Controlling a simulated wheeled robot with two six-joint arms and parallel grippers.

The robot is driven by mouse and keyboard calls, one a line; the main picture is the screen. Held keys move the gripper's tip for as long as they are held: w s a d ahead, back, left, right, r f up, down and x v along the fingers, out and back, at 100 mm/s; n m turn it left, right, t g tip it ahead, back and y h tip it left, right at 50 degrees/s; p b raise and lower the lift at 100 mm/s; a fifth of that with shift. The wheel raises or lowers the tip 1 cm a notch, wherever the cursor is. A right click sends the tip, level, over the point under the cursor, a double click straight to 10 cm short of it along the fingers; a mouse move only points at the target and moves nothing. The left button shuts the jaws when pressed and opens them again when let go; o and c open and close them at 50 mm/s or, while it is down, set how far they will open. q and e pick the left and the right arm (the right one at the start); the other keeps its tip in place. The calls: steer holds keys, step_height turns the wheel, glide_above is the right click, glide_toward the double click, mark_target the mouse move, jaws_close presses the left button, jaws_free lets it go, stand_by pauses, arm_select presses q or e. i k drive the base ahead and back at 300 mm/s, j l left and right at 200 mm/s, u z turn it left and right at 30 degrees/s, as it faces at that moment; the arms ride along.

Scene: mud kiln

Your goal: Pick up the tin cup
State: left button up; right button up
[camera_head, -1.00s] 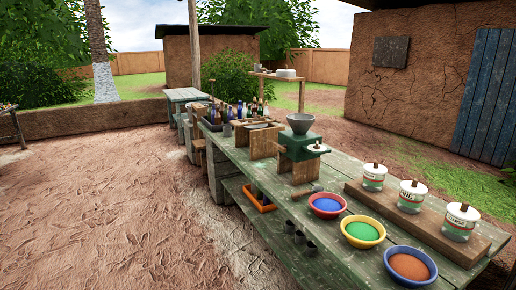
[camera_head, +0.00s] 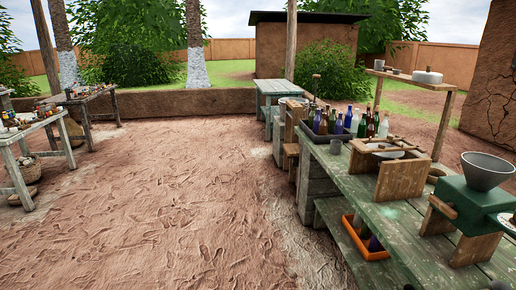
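A green grinder with a grey funnel (camera_head: 487,170) stands on the table at right. An orange tray (camera_head: 366,240) lies on the lower shelf. Two cluttered tables (camera_head: 30,128) (camera_head: 88,98) stand at left. The earthen floor (camera_head: 170,200) between is clear.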

mark_target(336, 145)
steer(key=i+j+z, duration=0.1)
steer(key=i+z, duration=0.15)
steer(key=i, duration=0.3)
steer(key=i+j+z, duration=0.25)
steer(key=i, duration=0.3)
steer(key=i+j+z, duration=0.3)
steer(key=i, duration=0.25)
